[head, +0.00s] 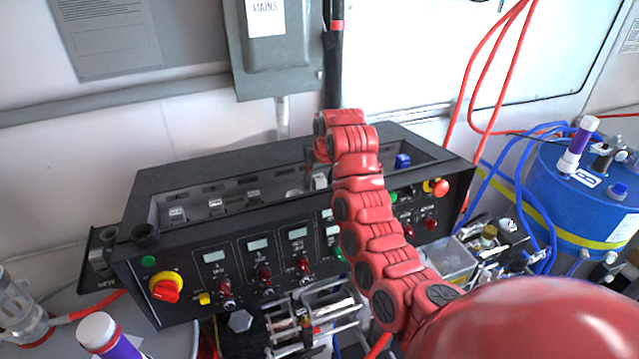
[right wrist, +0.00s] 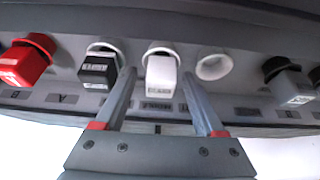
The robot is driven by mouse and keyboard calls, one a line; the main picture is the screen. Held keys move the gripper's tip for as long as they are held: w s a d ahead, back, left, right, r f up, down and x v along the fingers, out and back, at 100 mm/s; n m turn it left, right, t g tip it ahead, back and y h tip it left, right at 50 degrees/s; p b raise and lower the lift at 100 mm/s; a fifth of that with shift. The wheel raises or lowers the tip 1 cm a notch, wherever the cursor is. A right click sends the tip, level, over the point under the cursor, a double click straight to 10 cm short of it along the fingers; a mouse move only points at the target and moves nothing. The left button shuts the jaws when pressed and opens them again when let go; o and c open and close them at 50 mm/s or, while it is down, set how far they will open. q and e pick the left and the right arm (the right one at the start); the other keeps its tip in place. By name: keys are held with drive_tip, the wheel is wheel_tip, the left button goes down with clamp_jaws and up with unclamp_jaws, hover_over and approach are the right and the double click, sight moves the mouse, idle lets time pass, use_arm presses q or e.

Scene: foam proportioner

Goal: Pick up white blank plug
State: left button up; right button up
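The white plug (right wrist: 161,74) sits in a white ring on the dark panel in the right wrist view, with small print on its face. My right gripper (right wrist: 159,77) is open, with one finger on each side of the white plug. A gap shows beside each finger, so it does not grip the plug. In the head view the white plug (head: 320,181) is a small pale block in the recessed top of the black console, under my red right arm. My right gripper (head: 311,160) is mostly hidden there by the arm. My left gripper is out of view.
A black plug (right wrist: 98,70) in a white ring and a red plug (right wrist: 25,62) stand left of the white one. An empty white ring (right wrist: 213,66) and a dark-ringed plug (right wrist: 288,82) are at right. The black console (head: 150,238) has knobs in front; a blue tank (head: 570,205) stands right.

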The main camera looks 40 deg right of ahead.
sight(319, 177)
clamp_jaws()
idle(0.3)
drive_tip(key=shift+r+b, duration=0.4)
wheel_tip(319, 177, up, 9)
drive_tip(key=b, duration=0.3)
drive_tip(key=shift+f, duration=0.2)
wheel_tip(319, 177, up, 6)
drive_tip(key=shift+f+p, duration=0.2)
drive_tip(key=shift+p, duration=0.85)
